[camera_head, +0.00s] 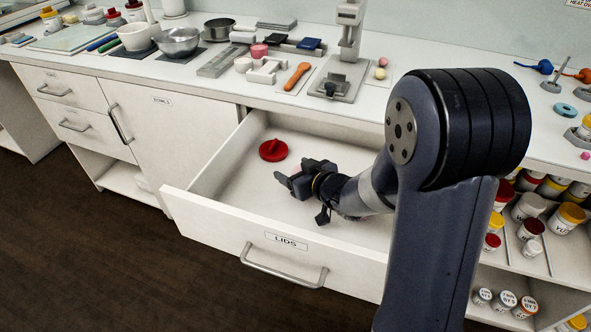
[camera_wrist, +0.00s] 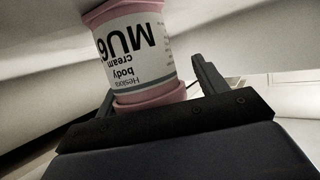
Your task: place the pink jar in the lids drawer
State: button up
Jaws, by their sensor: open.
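The lids drawer (camera_head: 215,207) is pulled open, with "LIDS" on its front. My gripper (camera_head: 298,178) is low inside the drawer, near its middle, pointing left. In the wrist view the pink jar (camera_wrist: 138,50) has a white label reading "MU6 body cream", upside down in the picture. It sits between the spread fingers of my gripper (camera_wrist: 155,88), which is open. I cannot tell whether either finger touches it. In the head view my gripper and arm hide most or all of the jar.
A red lid-like piece (camera_head: 273,150) lies in the drawer, left of and behind my gripper. The counter (camera_head: 340,110) above holds bowls, tools and a press stand (camera_head: 345,75). Shelves with several jars (camera_head: 562,216) are at right. The drawer's left part is mostly clear.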

jog(key=shift+r, duration=0.1)
jog(key=shift+r+p, duration=0.3)
jog(key=shift+p, duration=0.05)
jog(key=p+v, duration=0.2)
jog(key=v, duration=1)
jog(key=shift+r+p, duration=0.2)
jog(key=shift+p, duration=0.2)
dwell(0.4)
